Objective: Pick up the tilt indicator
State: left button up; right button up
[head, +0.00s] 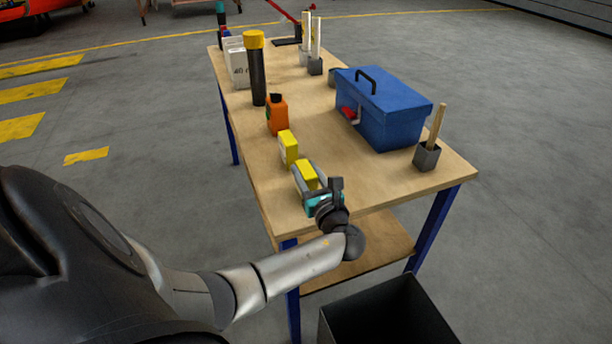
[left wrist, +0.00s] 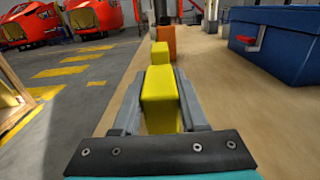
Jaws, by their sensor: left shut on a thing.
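Two small yellow blocks, which look like tilt indicators, stand in a row near the table's left edge. My left gripper (head: 306,170) is shut on the nearer yellow block (head: 307,178), with one finger along each side. In the left wrist view this yellow block (left wrist: 161,95) sits between the two grey fingers. The farther yellow block (head: 288,147) stands just beyond the fingertips; it also shows in the left wrist view (left wrist: 159,53). I cannot tell whether the held block still touches the table. My right gripper is not in view.
On the wooden table (head: 310,120) an orange bottle (head: 277,115), a black flashlight-like cylinder with yellow top (head: 256,70) and white boxes (head: 236,62) line the left side. A blue toolbox (head: 382,108) and a brush holder (head: 427,155) stand right. A dark bin (head: 390,318) is below.

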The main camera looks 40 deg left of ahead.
pick_arm(q)
grip_shut()
jog(key=shift+r, duration=0.1)
notch_tip(320, 180, up, 20)
jog(key=p, duration=0.6)
